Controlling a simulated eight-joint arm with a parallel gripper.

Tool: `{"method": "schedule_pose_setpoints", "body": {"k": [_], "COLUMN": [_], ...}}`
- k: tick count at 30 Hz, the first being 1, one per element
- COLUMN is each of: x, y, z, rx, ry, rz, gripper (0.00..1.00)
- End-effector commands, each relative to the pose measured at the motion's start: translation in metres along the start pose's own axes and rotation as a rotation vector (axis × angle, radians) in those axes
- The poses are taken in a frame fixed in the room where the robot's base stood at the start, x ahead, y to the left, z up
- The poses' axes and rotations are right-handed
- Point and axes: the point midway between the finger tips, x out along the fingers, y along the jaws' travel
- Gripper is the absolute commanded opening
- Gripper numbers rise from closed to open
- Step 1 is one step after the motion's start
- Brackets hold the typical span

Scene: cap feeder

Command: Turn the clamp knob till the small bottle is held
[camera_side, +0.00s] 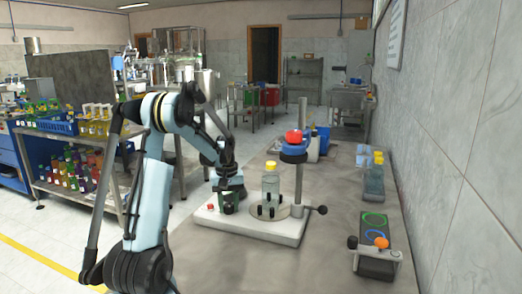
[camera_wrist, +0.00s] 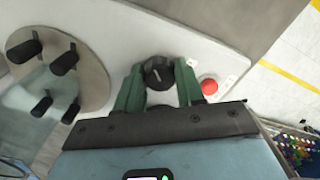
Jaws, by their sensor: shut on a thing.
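The clamp knob (camera_wrist: 158,73) is black with a pale mark on top and sits on the white base plate (camera_side: 240,228). My gripper (camera_wrist: 157,88) is shut on it, a green finger on each side. In the side view my gripper (camera_side: 229,203) points down at the base and hides the knob. The small bottle (camera_side: 271,184) is clear with a yellow cap and stands upright on a round plate (camera_wrist: 95,75) among several black clamp pegs (camera_wrist: 65,60). It shows partly at the lower left of the wrist view (camera_wrist: 22,118). Whether the pegs touch it, I cannot tell.
A red button (camera_wrist: 209,86) sits close beside my gripper. A post with a blue and red head (camera_side: 294,148) rises behind the bottle, and a black-ended lever (camera_side: 321,210) sticks out right. A capped bottle group (camera_side: 374,178) and a ring fixture (camera_side: 376,245) stand farther right.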

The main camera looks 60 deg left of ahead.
Motion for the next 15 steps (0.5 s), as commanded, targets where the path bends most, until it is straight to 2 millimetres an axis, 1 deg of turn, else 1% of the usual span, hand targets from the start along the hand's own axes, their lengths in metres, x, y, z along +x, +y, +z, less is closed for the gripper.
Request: {"method": "schedule_pose_setpoints", "body": {"k": [15], "x": [-0.0011], "y": [-0.0005], "z": [0.0007], "rx": [0.489], "ry": [-0.003], "rz": [0.000], "gripper": [0.07]}}
